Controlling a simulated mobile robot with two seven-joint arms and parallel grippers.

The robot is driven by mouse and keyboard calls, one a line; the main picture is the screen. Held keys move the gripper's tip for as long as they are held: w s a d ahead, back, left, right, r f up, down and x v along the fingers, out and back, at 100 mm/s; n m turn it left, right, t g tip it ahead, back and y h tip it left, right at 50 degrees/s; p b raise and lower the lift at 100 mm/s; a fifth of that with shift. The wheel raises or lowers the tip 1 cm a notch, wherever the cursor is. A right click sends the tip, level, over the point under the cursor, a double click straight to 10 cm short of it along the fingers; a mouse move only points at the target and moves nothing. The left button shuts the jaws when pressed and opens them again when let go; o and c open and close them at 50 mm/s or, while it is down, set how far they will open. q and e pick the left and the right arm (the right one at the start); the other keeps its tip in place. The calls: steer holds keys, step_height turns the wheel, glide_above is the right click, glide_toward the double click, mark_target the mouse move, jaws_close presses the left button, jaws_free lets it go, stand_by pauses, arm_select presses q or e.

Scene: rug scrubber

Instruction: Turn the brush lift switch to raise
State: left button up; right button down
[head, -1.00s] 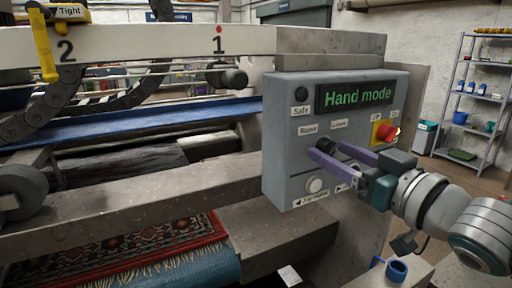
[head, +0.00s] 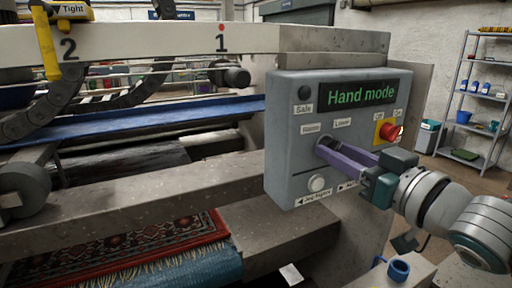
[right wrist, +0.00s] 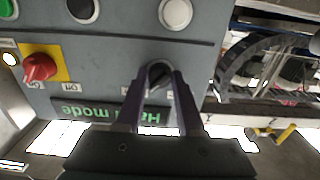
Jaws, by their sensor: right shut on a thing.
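The grey control box (head: 285,170) carries a display reading "Hand mode" (head: 362,92). Below it are the labels Raise (head: 310,128) and Lower (head: 342,122). My right gripper (head: 324,150) reaches in from the right, its purple fingers closed at the brush lift switch under these labels. In the head view the fingers mostly hide the switch. The right wrist view, upside down, shows the dark knob (right wrist: 158,76) between the two fingertips (right wrist: 160,70), shut on its sides. Which label the knob points to I cannot tell. My left gripper is not in view.
A red knob on a yellow plate (head: 390,132) sits right of the switch, close above my right gripper. A white jog button (head: 317,183) is below. The rug (head: 120,255) lies lower left. A shelf rack (head: 480,95) stands at the far right.

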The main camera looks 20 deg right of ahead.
steer(key=shift+n, duration=0.4)
steer(key=shift+d+r+n+b, duration=0.1)
steer(key=shift+n+b, duration=0.2)
steer(key=shift+n, duration=7.3)
steer(key=c, duration=0.5)
jaws_free()
